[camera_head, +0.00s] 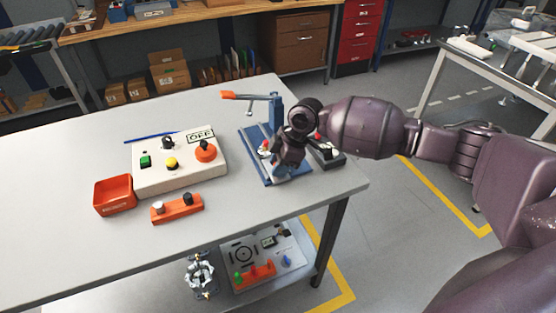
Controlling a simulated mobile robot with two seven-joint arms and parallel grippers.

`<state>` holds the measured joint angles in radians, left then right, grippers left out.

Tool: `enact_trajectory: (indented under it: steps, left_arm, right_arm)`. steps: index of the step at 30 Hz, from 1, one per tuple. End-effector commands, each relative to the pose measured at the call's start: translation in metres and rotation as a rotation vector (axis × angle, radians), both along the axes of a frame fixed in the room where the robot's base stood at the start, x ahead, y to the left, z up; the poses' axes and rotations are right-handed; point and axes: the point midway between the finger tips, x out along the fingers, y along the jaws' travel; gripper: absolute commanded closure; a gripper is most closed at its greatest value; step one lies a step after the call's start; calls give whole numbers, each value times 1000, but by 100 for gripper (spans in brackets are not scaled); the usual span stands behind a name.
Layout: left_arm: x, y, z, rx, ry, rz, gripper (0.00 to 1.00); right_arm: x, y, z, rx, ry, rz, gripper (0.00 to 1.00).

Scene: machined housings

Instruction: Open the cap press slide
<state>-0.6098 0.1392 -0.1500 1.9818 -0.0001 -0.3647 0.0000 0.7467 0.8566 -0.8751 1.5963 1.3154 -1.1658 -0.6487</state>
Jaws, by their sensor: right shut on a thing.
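The cap press (275,108) stands near the right end of the grey table. It has a blue upright, a lever with an orange grip reaching left, and a blue base with rails (256,160). A small red and white part (265,147) shows on the base. My right gripper (287,167) points down over the base and is shut on a part of the press, which looks like its slide. The hand hides most of the slide, so I cannot tell how far it stands open. My left gripper is out of view.
A dark box with a red button (330,154) sits just right of the press. A white control box (178,163), a red-orange bin (114,195) and an orange block with knobs (177,208) stand to the left. The table front by the press is clear.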

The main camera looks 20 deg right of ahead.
Motion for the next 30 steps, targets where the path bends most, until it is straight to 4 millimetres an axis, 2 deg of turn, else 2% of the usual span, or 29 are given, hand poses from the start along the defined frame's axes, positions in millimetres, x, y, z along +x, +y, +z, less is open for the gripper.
enact_trajectory:
  steps: [4,5,9,20,23,30]
  left_arm:
    - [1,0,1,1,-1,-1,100]
    - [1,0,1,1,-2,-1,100]
    - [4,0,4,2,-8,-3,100]
    - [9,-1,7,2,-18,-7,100]
    - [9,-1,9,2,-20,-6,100]
    - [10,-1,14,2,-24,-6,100]
  right_arm:
    - [1,0,1,0,-1,-2,100]
    - [1,0,1,0,-1,-2,68]
    - [1,0,1,1,-2,-2,47]
    - [1,-2,4,1,-2,-2,46]
    - [0,-6,14,0,-3,-2,46]
    - [-4,-22,54,0,-4,-2,46]
